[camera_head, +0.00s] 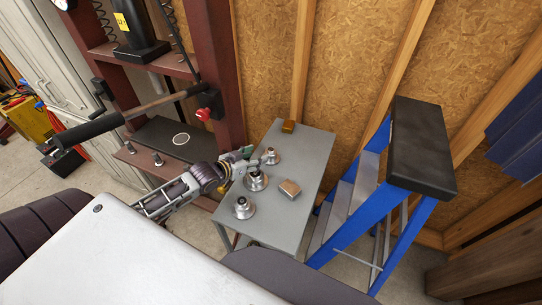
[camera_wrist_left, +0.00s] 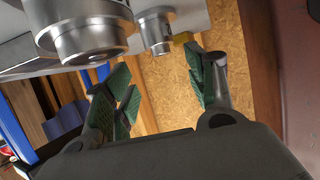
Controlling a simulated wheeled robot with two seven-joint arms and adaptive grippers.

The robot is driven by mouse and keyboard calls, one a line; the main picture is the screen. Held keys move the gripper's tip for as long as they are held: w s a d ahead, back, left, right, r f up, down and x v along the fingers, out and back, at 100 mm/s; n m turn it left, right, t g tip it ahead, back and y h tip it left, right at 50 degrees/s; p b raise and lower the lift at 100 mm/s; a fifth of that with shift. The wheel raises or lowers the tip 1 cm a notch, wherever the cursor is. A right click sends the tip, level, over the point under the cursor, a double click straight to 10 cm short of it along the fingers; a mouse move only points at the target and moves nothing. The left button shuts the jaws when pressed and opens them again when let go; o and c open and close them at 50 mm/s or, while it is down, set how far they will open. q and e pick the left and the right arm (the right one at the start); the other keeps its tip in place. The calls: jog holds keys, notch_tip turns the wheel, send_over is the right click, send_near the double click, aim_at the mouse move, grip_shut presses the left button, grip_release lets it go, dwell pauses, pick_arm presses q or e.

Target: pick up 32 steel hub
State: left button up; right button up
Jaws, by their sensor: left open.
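Three silver steel hubs stand on a grey table (camera_head: 312,160): one at the back (camera_head: 272,158), one in the middle (camera_head: 256,182) and one at the front left (camera_head: 243,209). No size marks are legible, so I cannot tell which is the 32 steel hub.
A dark red press frame (camera_head: 218,70) with a long black-gripped lever stands left. A blue step ladder (camera_head: 345,232) with a black top stands right. A board wall is behind.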

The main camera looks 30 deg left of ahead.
aim_at(269, 151)
pick_arm(q)
jog(key=shift+x, duration=4.35)
jog(key=shift+w+f, duration=0.1)
jog(key=shift+p+x, duration=0.45)
jog(key=shift+x, duration=2.05)
jog(key=shift+a, duration=0.15)
grip_shut()
